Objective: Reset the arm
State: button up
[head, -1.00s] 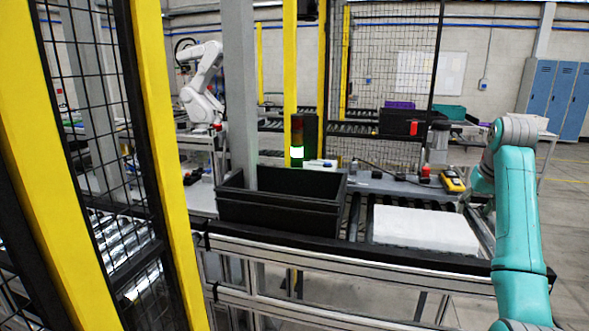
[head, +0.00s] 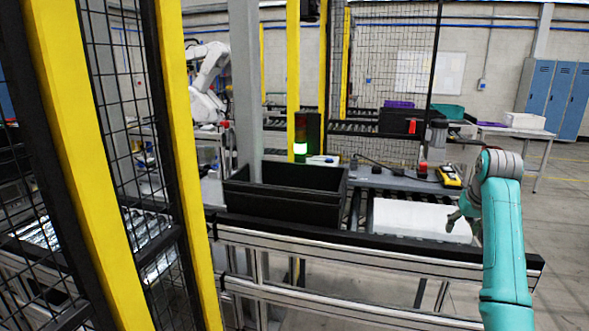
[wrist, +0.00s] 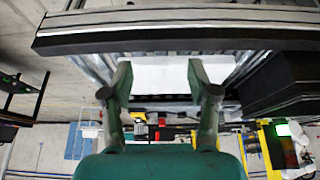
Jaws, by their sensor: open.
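My arm, teal with a grey joint, stands at the right in the head view. My gripper (head: 458,216) shows as a small dark teal shape at the right end of the white block (head: 418,218). In the wrist view, my gripper (wrist: 160,82) has its two fingers wide apart, with nothing held between them. That view looks upside down. The white block (wrist: 165,72) lies beyond the fingers there. I cannot tell the exact gap between the fingers and the block. The block lies on the roller conveyor (head: 356,212).
A black crate (head: 285,205) stands left of the white block. A yellow fence post (head: 185,160) and mesh fill the left side. A metal rail (head: 380,246) runs along the conveyor's front. A yellow handheld device (head: 450,176) and signal light (head: 300,140) stand behind. Open floor lies at the right.

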jog(key=s+a+f+t, duration=0.1)
jog(key=s+a+f, duration=0.15)
jog(key=f, duration=0.65)
jog(key=s+a+f, duration=0.1)
jog(key=a+f, duration=0.2)
jog(key=f, duration=0.6)
jog(key=s+a+f+t, duration=0.1)
jog(key=s+a+f, duration=0.15)
jog(key=f, duration=0.65)
jog(key=s+a+f+n+t, duration=0.1)
jog(key=s+a+f, duration=0.4)
jog(key=s+f, duration=0.3)
jog(key=s+a+f+t, duration=0.2)
jog(key=s+a+f, duration=0.2)
jog(key=s+f, duration=0.45)
jog(key=s+a+r+n+t, duration=0.1)
jog(key=s+a+r, duration=0.15)
jog(key=s, duration=0.95)
jog(key=s+a+r+t, duration=0.1)
jog(key=s+a, duration=0.3)
jog(key=s, duration=0.7)
jog(key=s+a+r+n+t+y, duration=0.1)
jog(key=s+a+r+t, duration=0.2)
jog(key=s+r, duration=1.4)
jog(key=shift+s, duration=1.1)
